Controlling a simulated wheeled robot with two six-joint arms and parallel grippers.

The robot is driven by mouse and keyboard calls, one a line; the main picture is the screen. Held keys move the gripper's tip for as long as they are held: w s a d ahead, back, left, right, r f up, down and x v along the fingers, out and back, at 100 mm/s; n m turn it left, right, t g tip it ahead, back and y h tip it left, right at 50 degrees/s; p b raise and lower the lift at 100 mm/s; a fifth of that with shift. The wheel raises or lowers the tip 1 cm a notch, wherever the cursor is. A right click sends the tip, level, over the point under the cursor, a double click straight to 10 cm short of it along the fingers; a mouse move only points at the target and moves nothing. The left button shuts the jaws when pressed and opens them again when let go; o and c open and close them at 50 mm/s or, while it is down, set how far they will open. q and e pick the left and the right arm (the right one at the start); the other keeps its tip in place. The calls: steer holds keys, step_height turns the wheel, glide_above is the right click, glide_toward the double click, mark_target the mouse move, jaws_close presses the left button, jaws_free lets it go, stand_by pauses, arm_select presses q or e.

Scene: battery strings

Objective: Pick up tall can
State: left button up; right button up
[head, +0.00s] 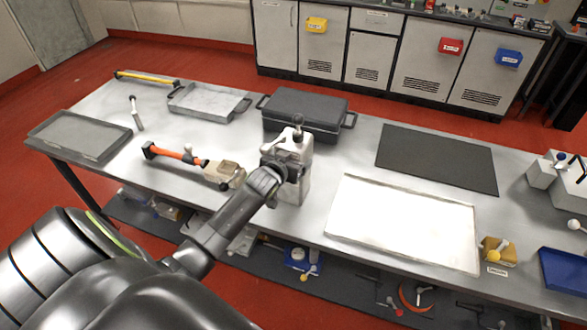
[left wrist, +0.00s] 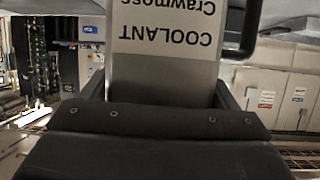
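The tall can (head: 298,188) is pale and upright on the table, with a cap and dark handle at its top. In the left wrist view the can (left wrist: 165,75) fills the middle, with an upside-down "COOLANT" label. The gripper hides part of the can in the head view. My right gripper is not in view.
A dark lidded case (head: 303,106) stands close behind the can. An orange-handled tool (head: 180,155) lies to its left and a white tray (head: 403,222) to its right. A grey tray (head: 208,101) and a black mat (head: 436,158) are farther off. The table's front edge is near the can.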

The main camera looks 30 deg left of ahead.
arm_select(q)
steer(key=c, duration=1)
steer(key=shift+r, duration=0.1)
steer(key=shift+c, duration=0.5)
steer(key=shift+w+r, duration=0.1)
